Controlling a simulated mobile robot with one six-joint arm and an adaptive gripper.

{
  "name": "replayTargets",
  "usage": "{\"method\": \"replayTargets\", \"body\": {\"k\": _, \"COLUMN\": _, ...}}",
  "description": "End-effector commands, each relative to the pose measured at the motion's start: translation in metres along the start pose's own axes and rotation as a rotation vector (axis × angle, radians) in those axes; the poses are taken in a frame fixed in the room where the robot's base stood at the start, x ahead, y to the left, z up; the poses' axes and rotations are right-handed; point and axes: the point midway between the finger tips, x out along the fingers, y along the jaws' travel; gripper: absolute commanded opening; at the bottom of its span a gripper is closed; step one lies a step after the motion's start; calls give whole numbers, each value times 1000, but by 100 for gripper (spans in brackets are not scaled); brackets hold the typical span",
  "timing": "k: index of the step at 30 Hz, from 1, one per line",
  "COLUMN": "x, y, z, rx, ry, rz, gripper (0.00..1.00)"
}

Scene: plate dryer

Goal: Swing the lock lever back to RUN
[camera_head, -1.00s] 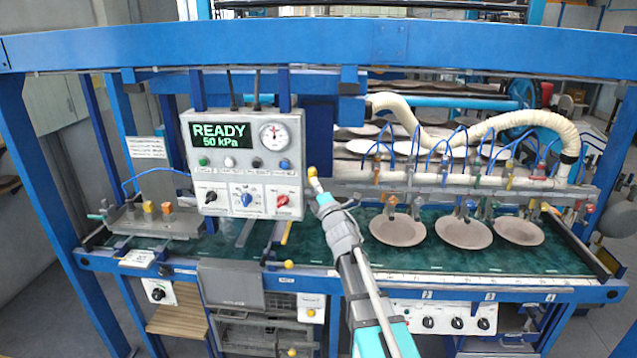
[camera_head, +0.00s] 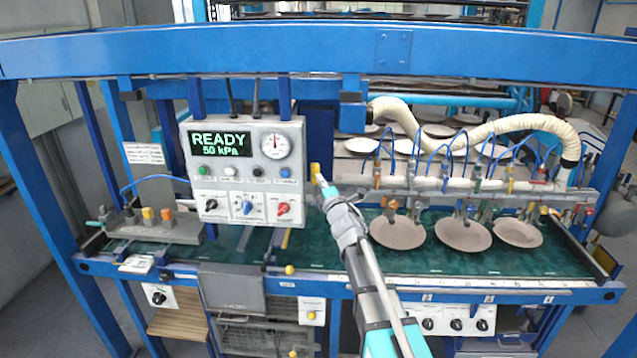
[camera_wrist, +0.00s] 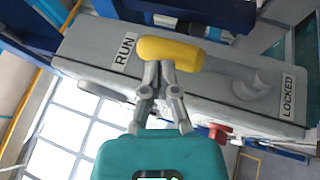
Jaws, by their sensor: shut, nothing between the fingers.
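The lock lever has a yellow grip (camera_wrist: 172,53) and a grey arm running to a pivot at right in the wrist view. The grip's free end lies beside the RUN label (camera_wrist: 124,50); the LOCKED label (camera_wrist: 288,95) is beyond the pivot side. My gripper (camera_wrist: 160,68) is shut, with its fingertips at the lower edge of the grip, seemingly touching it but not around it. In the head view the yellow grip (camera_head: 315,170) shows just right of the control panel, above my gripper (camera_head: 325,186). The lever arm is largely hidden there.
The control panel (camera_head: 245,210) reads READY and 50 kPa, close left of my gripper. Several plates (camera_head: 463,235) sit on the green bed to the right under a hose rail (camera_head: 470,184). A blue beam (camera_head: 200,55) crosses above.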

Motion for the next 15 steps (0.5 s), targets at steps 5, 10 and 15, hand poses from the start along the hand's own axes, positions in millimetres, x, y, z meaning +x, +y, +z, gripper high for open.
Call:
{"method": "replayTargets", "body": {"k": 5, "x": 10, "y": 1, "z": 0, "rx": 1, "ry": 6, "rz": 1, "gripper": 0}}
{"method": "replayTargets", "body": {"k": 10, "x": 15, "y": 1, "z": -1, "rx": 2, "ry": 9, "rz": 2, "gripper": 0}}
{"method": "replayTargets", "body": {"k": 15, "x": 16, "y": 1, "z": -1, "rx": 3, "ry": 10, "rz": 2, "gripper": 0}}
